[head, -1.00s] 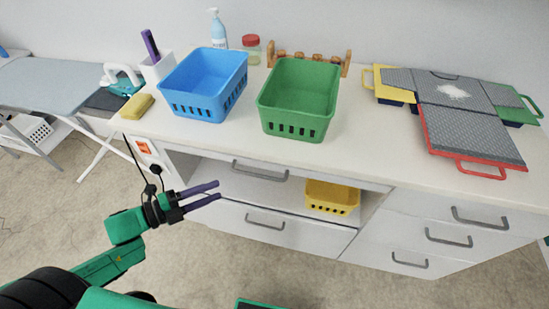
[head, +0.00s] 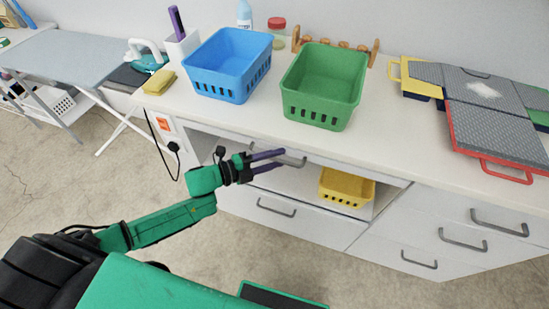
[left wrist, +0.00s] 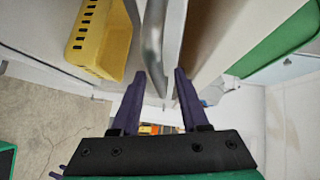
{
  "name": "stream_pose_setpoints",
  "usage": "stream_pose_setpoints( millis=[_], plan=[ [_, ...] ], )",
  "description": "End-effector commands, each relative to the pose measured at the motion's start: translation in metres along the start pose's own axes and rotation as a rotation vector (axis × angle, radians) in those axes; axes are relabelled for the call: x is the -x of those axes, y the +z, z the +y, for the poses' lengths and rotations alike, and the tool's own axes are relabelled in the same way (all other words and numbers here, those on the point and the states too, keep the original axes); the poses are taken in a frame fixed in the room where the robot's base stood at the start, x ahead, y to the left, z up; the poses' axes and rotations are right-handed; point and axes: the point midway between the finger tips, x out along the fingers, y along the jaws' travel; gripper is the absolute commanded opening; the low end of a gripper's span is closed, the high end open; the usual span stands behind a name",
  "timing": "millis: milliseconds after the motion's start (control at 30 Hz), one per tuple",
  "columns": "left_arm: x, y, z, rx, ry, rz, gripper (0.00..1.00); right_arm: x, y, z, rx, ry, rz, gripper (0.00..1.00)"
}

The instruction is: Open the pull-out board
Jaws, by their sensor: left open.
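The pull-out board (head: 345,168) is a thin white front under the counter top, with a grey bar handle (head: 292,161). It looks closed, flush under the counter. My left gripper (head: 283,158) has dark purple fingers and is open at the left part of this handle. In the left wrist view, the handle (left wrist: 153,40) runs between the two open fingers (left wrist: 160,78), and the fingers are not closed on it. In the head view the fingers partly hide the handle's left end. My right gripper is not in view.
A yellow basket (head: 346,187) stands in the open shelf below the board. A blue basket (head: 228,65) and a green basket (head: 325,85) stand on the counter above. A drawer handle (head: 276,207) lies lower. The floor in front is clear.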

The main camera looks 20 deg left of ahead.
Motion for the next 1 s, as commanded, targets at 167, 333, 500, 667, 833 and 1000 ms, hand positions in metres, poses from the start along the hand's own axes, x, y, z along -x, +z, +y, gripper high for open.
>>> stream_pose_setpoints(
  millis=[167,333,500,667,833,1000],
  plan=[
    [0.0005,0.0001,0.0002,0.0,0.0,0.0,0.14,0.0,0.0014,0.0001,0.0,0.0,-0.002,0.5],
    [0.0007,0.0002,0.0002,0.001,0.0,-0.001,0.0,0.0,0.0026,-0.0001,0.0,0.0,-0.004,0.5],
    [0.0008,0.0003,0.0003,0.001,0.0,-0.001,0.0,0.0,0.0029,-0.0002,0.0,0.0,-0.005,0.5],
    [0.0008,0.0003,0.0003,0.001,0.0,-0.001,0.0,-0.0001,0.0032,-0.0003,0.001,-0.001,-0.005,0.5],
    [0.0009,0.0004,0.0004,0.001,0.0,-0.001,0.0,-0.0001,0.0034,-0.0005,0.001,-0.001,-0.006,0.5],
    [0.0009,0.0004,0.0004,0.001,0.0,-0.001,0.0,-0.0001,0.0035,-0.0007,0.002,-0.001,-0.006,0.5]
  ],
)
